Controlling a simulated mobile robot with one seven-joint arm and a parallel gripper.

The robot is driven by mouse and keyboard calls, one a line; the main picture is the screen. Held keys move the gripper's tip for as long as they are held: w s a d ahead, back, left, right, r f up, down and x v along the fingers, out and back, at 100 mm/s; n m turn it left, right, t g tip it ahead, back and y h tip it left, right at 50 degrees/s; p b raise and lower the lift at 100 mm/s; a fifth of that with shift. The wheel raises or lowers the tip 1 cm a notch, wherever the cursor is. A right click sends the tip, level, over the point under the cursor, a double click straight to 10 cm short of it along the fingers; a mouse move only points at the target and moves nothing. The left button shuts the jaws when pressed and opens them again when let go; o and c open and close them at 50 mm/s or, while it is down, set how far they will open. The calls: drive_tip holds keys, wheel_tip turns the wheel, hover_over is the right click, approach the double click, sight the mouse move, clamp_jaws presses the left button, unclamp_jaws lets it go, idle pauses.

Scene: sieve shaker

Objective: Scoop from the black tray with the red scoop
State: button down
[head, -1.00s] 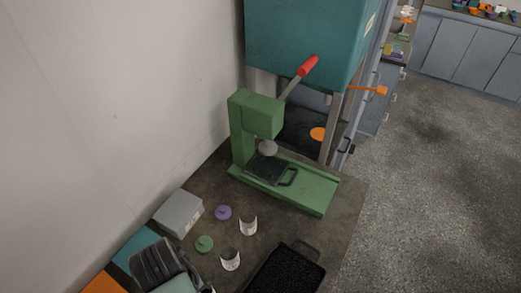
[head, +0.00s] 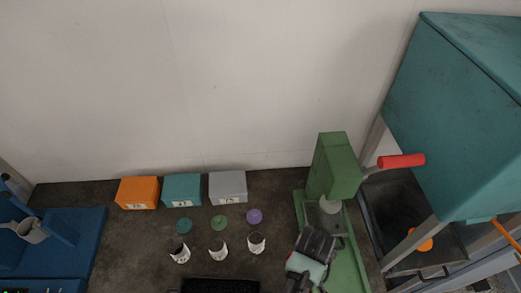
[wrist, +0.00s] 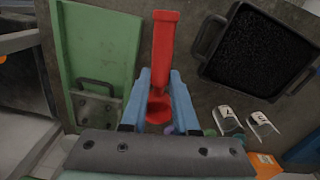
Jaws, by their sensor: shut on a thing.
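The red scoop (wrist: 165,50) is in my gripper (wrist: 160,88), its handle standing between the two blue fingers in the wrist view. Its red cup end (wrist: 158,112) shows nearer the palm. The black tray (wrist: 206,45) holds dark granules and lies right of the scoop in the wrist view, apart from it. In the head view only a strip of the tray (head: 220,286) shows at the bottom edge. My wrist is right of it, in front of the green press; the fingers and scoop are hidden there.
The green press (head: 335,165) with a red-handled lever (head: 400,161) stands close to my arm. Several white cups (head: 218,250) and coloured lids (head: 219,223) stand left of it. Orange, teal and grey boxes (head: 228,186) line the wall. A teal hopper (head: 450,120) is at the right.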

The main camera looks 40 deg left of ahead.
drive_tip(key=s+a+f+n+p, duration=0.2)
drive_tip(key=s+a+n+p, duration=0.3)
drive_tip(key=n, duration=0.6)
drive_tip(key=s+a+f+n+p, duration=0.3)
drive_tip(key=s+a+n, duration=0.3)
drive_tip(key=s+n, duration=0.3)
drive_tip(key=shift+a+n+p, duration=0.15)
drive_tip(key=shift+n+p, duration=0.75)
drive_tip(key=shift+n, duration=0.3)
drive_tip(key=shift+f+t, duration=0.1)
drive_tip(key=shift+t, duration=0.2)
